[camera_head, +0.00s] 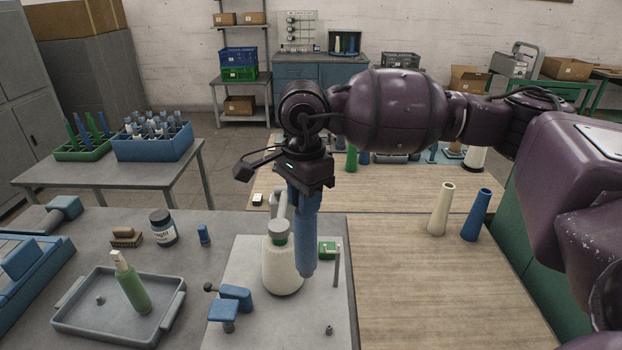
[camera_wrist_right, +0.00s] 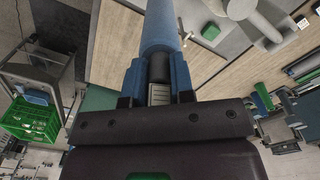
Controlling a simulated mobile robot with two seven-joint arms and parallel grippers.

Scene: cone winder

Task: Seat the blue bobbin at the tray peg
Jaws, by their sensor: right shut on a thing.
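The blue bobbin (camera_head: 307,240) is held upright, hanging below my right gripper (camera_head: 305,188), whose jaws are shut on its upper end. The bobbin also fills the top middle of the right wrist view (camera_wrist_right: 160,28), between the blue fingers of the gripper (camera_wrist_right: 157,85). It hangs in front of and partly over the grey machine plate. The grey tray (camera_head: 70,322) lies at lower left, well away from the bobbin. A small grey peg (camera_head: 99,300) stands in it. A green bobbin (camera_head: 132,290) with a cream top stands tilted in the tray. My left gripper is out of view.
A cream yarn cone (camera_head: 282,265) on the plate stands close beside the bobbin. Blue blocks (camera_head: 236,298), a jar (camera_head: 162,230) and a brush (camera_head: 126,237) are nearby. A cream cone (camera_head: 440,209) and blue cone (camera_head: 477,215) stand on the wooden top, otherwise mostly clear in front.

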